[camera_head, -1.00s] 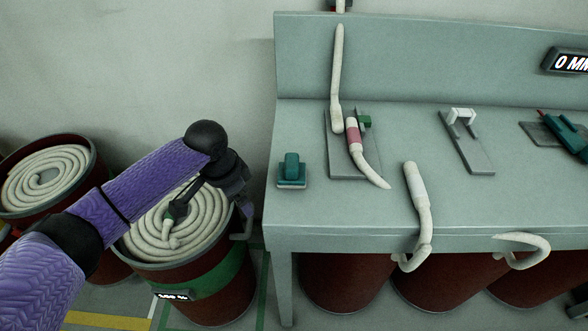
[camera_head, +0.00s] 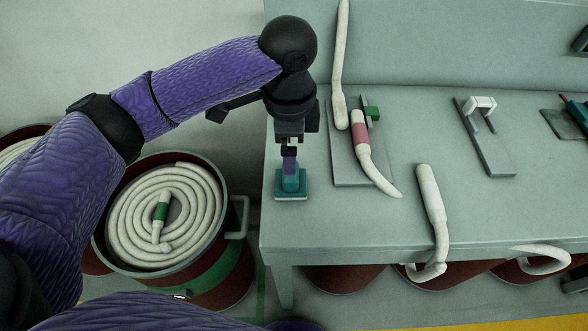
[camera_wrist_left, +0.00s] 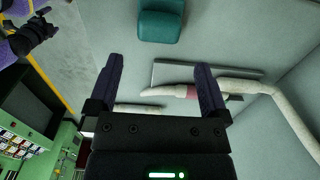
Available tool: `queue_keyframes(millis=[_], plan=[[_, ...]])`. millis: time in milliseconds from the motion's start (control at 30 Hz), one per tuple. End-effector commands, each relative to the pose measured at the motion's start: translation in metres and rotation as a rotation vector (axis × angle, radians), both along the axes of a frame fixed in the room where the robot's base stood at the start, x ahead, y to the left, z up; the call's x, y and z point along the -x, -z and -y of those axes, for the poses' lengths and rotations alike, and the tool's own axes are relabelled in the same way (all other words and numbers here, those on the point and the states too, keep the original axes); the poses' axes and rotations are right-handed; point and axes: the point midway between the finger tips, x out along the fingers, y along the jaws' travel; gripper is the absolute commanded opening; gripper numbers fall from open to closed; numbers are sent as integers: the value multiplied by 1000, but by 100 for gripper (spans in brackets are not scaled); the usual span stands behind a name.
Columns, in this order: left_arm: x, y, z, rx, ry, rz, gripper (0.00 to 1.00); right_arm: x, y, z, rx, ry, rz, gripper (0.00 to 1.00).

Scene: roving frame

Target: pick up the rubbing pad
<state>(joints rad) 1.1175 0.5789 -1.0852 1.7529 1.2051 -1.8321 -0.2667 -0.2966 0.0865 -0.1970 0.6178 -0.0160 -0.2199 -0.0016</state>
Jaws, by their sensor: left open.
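The rubbing pad (camera_head: 291,185) is a small teal block with a raised grip on a pale base, lying near the bench's left end. My left gripper (camera_head: 290,158) points down just above it, its fingers overlapping the pad's top in the head view. In the left wrist view the pad (camera_wrist_left: 161,22) is at the top, beyond the open, empty fingers (camera_wrist_left: 158,66) and roughly lined up with the gap. Contact cannot be seen. What looks like my right gripper (camera_wrist_left: 38,35) shows small at the wrist view's upper left; its jaw state is unclear.
On the grey-green bench (camera_head: 300,225), a plate (camera_head: 346,155) with a pink-banded hose (camera_head: 362,140) lies right of the pad. Another pale hose (camera_head: 431,200) hangs over the front edge. A drum with coiled hose (camera_head: 140,215) stands left of the bench.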

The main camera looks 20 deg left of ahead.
Motion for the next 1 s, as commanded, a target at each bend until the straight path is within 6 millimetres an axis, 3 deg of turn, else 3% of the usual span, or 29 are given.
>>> queue_keyframes(millis=[100,300,600,900,1000], plan=[[0,31,0,-1,-3,-4,100,6,11,1,2,0,-12,100],[1,71,0,-2,-2,-2,100,7,24,3,5,-1,-15,100],[1,77,0,-1,-2,2,98,6,23,6,10,-2,-14,100],[1,77,0,0,-3,2,34,6,23,5,8,-2,-12,100],[1,76,0,0,-3,2,17,5,23,5,7,-1,-13,100]])
